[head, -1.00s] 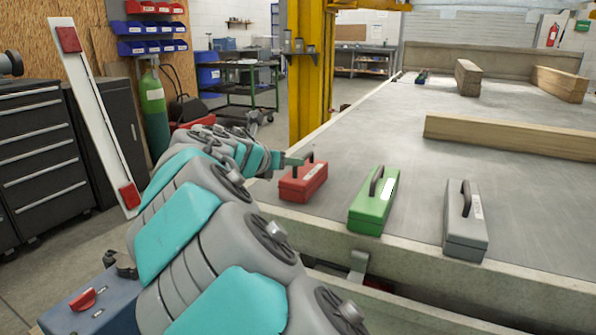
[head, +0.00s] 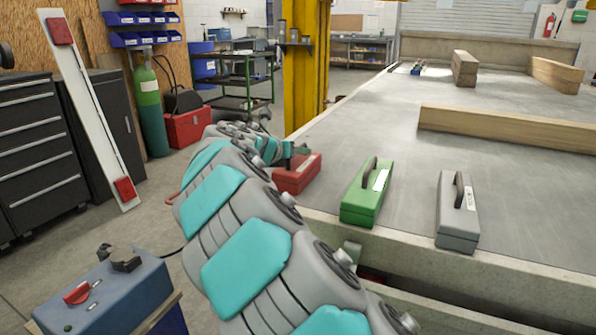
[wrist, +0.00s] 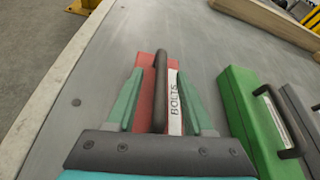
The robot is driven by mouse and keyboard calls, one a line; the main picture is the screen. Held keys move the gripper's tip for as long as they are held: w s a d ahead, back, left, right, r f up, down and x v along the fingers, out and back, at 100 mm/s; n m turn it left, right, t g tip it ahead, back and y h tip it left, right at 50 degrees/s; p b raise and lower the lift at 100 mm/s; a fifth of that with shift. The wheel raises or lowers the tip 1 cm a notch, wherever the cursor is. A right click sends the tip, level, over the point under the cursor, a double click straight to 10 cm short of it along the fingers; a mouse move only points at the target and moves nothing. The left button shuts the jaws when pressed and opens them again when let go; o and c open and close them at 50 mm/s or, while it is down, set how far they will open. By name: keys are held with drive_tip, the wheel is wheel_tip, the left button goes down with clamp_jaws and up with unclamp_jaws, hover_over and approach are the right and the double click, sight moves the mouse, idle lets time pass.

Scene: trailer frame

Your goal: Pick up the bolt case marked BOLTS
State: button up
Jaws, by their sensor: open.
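The red bolt case (head: 297,176) sits on the trailer bed near its left edge. In the wrist view the red case (wrist: 144,74) has a dark handle along its top and a white label reading BOLTS (wrist: 175,103). My gripper (wrist: 163,95) is open, with one green finger on each side of the handle. Its fingertips lie over the case top; I cannot tell whether they touch it. In the head view my gripper (head: 287,152) is at the rear left of the case, partly hidden by my arm.
A green case (head: 366,197) and a grey case (head: 457,212) stand to the right of the red one. Wooden beams (head: 510,128) lie farther back on the trailer bed (head: 350,130). A yellow post (head: 305,75) stands beyond the left edge. A blue box (head: 105,295) stands at lower left.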

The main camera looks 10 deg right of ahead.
clamp_jaws()
idle(0.3)
idle(1.1)
